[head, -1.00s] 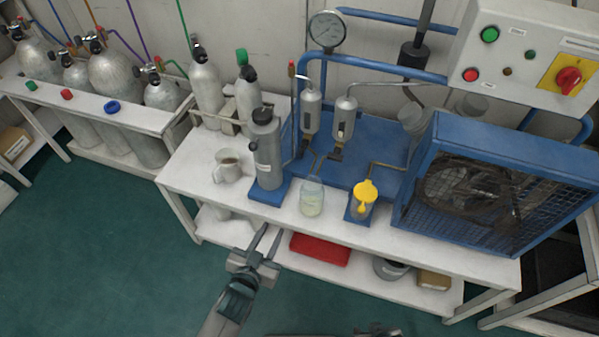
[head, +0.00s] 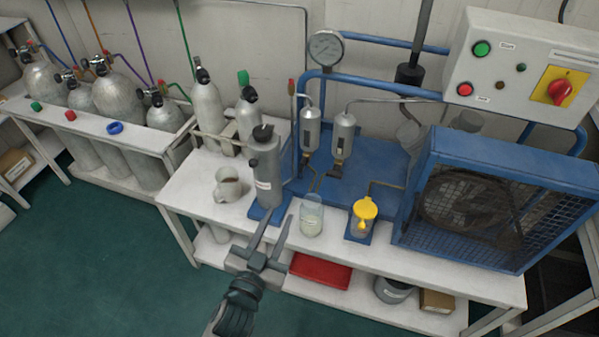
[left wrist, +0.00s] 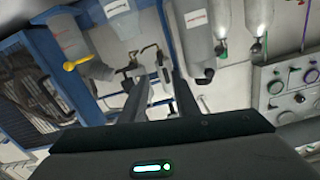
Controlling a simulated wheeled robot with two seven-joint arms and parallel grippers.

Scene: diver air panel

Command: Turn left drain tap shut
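Two silver cylindrical separators stand on the blue panel in the head view, the left one (head: 311,130) and the right one (head: 342,135). The left drain tap (head: 305,158) appears as a small dark fitting below the left separator; its handle position is too small to tell. My left gripper (head: 276,226) is open and empty in front of the bench edge, nearer than the taps and apart from them. In the left wrist view its two fingers (left wrist: 155,80) are spread, with small dark fittings beyond them. My right gripper is out of view.
A grey bottle (head: 265,168), a glass jar (head: 311,217) and a yellow-lidded cup (head: 363,217) stand along the front of the bench, before the separators. A mug (head: 228,187) is at left. A caged blue fan unit (head: 480,205) is at right.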

